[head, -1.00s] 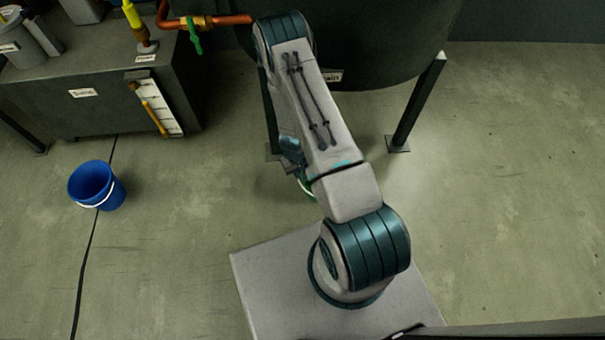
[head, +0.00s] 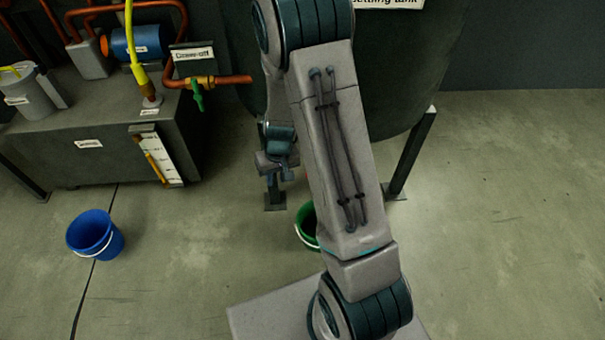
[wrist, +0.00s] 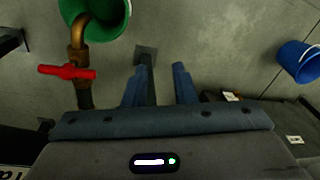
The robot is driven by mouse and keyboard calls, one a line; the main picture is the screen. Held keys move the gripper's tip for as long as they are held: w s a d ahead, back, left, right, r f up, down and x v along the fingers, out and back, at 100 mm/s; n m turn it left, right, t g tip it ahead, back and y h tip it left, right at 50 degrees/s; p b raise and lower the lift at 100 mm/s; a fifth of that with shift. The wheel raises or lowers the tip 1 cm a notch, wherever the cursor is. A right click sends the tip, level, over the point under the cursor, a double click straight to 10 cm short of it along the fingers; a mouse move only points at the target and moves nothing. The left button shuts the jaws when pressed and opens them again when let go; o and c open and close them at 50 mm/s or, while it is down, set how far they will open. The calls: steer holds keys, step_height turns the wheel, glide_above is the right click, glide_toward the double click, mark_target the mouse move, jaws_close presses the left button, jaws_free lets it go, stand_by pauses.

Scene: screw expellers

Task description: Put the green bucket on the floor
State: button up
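The green bucket (head: 306,228) shows low beneath the tank in the head view, partly hidden behind my arm. In the wrist view the bucket (wrist: 100,28) is at the upper left, cut by the top edge, with its mouth facing me. A brass tap (wrist: 79,40) with a red handle (wrist: 67,72) reaches over its mouth. I cannot tell whether the bucket hangs from the tap or stands on the floor (head: 190,270). My gripper (wrist: 160,88) is open and empty, its fingers apart and to the right of the bucket; it also shows in the head view (head: 277,172).
A blue bucket (head: 94,235) stands on the floor at the left. A dark tank (head: 400,60) on legs (head: 412,155) is behind my arm. A grey box-like unit (head: 90,150) with pipes and a green-handled valve (head: 197,97) is at the left. The floor at the right is clear.

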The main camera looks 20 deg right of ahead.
steer(key=s+r+h, duration=0.1)
steer(key=s+r, duration=1.6)
steer(key=r, duration=0.5)
steer(key=shift+s+d+r, duration=0.2)
steer(key=shift+s+d, duration=0.15)
steer(key=shift+d, duration=0.1)
